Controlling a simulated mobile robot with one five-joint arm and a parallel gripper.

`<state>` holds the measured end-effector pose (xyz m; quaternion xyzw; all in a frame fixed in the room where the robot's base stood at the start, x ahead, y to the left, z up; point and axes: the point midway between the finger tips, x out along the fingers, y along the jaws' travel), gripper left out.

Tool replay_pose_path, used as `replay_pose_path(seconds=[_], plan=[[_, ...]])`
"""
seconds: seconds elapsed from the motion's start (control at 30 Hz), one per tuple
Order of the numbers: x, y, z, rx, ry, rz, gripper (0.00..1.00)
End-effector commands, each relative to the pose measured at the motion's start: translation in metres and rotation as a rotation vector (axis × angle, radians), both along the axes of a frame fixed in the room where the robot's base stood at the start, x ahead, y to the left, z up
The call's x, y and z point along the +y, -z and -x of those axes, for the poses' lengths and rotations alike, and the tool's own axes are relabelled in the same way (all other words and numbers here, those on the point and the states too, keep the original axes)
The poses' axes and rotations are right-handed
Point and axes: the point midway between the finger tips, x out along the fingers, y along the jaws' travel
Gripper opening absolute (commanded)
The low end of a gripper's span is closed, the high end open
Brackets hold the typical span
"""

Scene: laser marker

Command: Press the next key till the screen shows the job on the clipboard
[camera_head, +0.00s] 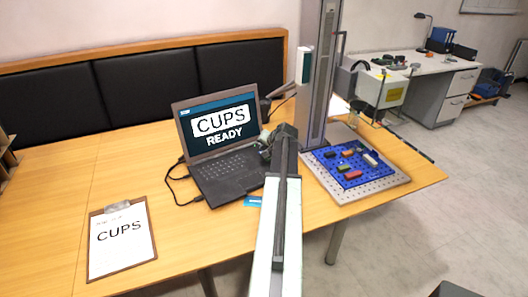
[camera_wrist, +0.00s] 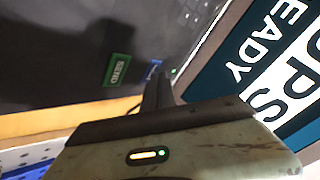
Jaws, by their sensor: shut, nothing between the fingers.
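The laptop (camera_head: 230,180) stands open on the wooden table, and its screen (camera_head: 219,125) reads CUPS and READY. The clipboard (camera_head: 93,268) lies at the front left with a paper (camera_head: 121,243) that reads CUPS. My gripper (camera_head: 266,152) is shut and empty at the right side of the laptop, by the keyboard's edge. In the wrist view, the shut fingertips (camera_wrist: 158,84) are close to a blue key (camera_wrist: 153,70), whose label is partly hidden. I cannot tell whether they touch it. A green SEND key (camera_wrist: 118,69) shows to its left.
A white perforated plate (camera_head: 388,187) with a blue tray (camera_head: 334,173) of small coloured parts is right of the laptop, beside a tall grey column (camera_head: 322,80). A black cable (camera_head: 172,178) lies left of the laptop. The table's left part is mostly clear.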

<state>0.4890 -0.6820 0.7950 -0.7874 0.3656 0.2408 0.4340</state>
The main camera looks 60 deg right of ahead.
Motion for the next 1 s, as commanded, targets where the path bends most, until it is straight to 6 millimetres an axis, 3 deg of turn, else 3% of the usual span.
replay_pose_path(seconds=[0.27,0.67,1.0], plan=[[0.0,-0.015,0.0,0.0,0.0,0.0,0.0],[0.0,-0.018,0.0,0.0,0.0,0.0,0.0],[0.0,-0.053,0.0,0.0,0.0,0.0,0.0]])
